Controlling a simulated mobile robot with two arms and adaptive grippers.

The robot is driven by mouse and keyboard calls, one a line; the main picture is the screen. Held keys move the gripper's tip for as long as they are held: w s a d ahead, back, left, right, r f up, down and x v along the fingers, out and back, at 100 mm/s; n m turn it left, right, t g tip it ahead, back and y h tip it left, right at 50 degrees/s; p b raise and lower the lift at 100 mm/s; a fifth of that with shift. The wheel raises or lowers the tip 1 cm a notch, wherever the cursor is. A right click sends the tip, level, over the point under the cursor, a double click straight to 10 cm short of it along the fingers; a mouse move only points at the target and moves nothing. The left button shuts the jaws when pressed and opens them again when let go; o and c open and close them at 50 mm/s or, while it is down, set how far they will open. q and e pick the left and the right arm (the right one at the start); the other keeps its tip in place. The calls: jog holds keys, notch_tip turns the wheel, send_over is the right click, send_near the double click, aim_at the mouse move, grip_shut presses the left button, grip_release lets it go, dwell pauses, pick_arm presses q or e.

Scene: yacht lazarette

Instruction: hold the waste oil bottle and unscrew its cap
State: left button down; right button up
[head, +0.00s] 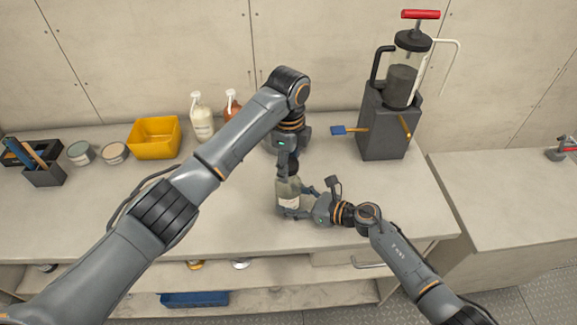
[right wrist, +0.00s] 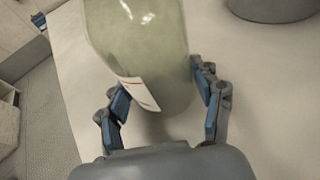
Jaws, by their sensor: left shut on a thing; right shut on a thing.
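The waste oil bottle (head: 288,189) is a pale translucent bottle with a white label, standing about upright near the front middle of the bench in the head view. It also fills the top of the right wrist view (right wrist: 150,50). My right gripper (head: 305,199) is shut around the bottle's lower body from the right, with a blue-padded finger on each side in the right wrist view (right wrist: 165,110). My left gripper (head: 288,172) points down from above and is shut at the bottle's top. The cap is hidden by the left gripper's fingers.
A yellow bin (head: 154,138), tins (head: 115,153), pump bottles (head: 202,117) and a tool caddy (head: 38,170) stand at the back left. A dark pump unit (head: 386,120) with a red handle stands at the back right. The bench's front edge (head: 230,249) is close to the bottle.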

pick_arm(q)
jog(key=shift+r, duration=0.25)
jog(key=shift+r, duration=1.95)
pick_arm(e)
jog(key=o, duration=1.8)
jog(key=shift+c, duration=0.2)
